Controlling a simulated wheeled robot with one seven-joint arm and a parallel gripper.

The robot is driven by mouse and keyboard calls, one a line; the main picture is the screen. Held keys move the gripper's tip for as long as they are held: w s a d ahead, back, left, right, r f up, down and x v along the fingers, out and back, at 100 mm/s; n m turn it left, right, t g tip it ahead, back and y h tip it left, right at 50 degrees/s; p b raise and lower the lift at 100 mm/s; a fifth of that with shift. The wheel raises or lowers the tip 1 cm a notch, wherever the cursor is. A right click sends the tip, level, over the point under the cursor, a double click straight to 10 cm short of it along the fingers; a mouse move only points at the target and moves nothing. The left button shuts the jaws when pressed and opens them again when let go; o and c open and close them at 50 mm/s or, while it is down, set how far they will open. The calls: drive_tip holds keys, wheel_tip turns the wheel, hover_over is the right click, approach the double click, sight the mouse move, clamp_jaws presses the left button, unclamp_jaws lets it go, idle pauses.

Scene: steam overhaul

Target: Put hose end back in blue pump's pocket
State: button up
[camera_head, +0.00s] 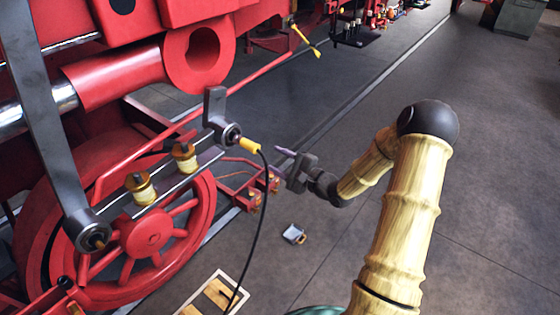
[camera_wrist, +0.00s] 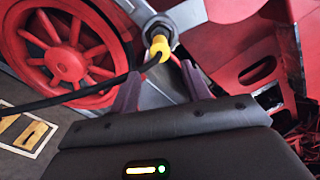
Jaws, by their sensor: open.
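The black hose (camera_head: 262,210) has a yellow end (camera_head: 250,146) seated at a round grey fitting on the red locomotive's rod. The hose hangs from there down to the floor area at the bottom. In the wrist view the yellow hose end (camera_wrist: 159,46) is just beyond my fingertips, with the black hose (camera_wrist: 85,94) running off to the left. My gripper (camera_head: 280,153) is open and empty, a little to the right of the hose end and apart from it. Its two purple fingers also show in the wrist view (camera_wrist: 158,75). I cannot make out a blue pump or its pocket.
The red locomotive wheel (camera_head: 150,240) and rods fill the left. A small grey mug-like cup (camera_head: 294,234) stands on the floor. A white-edged frame with wooden pieces (camera_head: 238,279) lies at the bottom. The floor to the right is mostly clear.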

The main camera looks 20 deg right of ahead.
sight(258, 150)
drive_tip(key=shift+b+x, duration=0.4)
drive_tip(key=shift+x, duration=4.05)
drive_tip(key=c, duration=1)
clamp_jaws()
drive_tip(key=shift+p+v, duration=0.65)
drive_tip(key=shift+v, duration=1.8)
